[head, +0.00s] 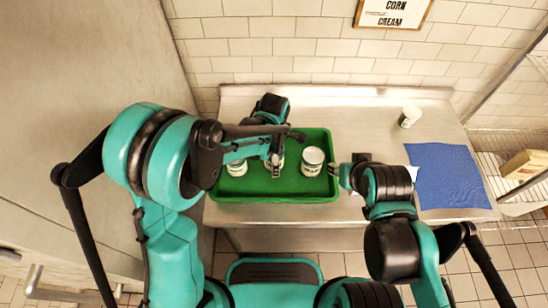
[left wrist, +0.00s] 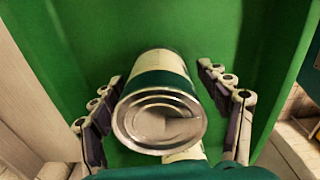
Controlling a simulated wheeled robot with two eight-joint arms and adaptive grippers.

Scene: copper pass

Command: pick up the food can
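In the left wrist view, a metal-topped food can (left wrist: 158,118) with a green and cream label sits between the two fingers of my left gripper (left wrist: 165,100), which is open with a finger on each side. Part of another pale can (left wrist: 188,153) shows below it. In the head view my left gripper (head: 285,146) is over the green tray (head: 262,192) and partly hides the cans there. One can (head: 237,168) stands left of it and another (head: 312,161) right of it. My right gripper (head: 342,175) is by the tray's right edge; its fingers are too small to judge.
The tray lies on a steel table (head: 370,105). A pale cup or can (head: 410,116) stands at the back right, behind a blue mat (head: 447,176). A tiled wall with a sign (head: 393,12) is behind the table. A wire rack (head: 510,155) is at right.

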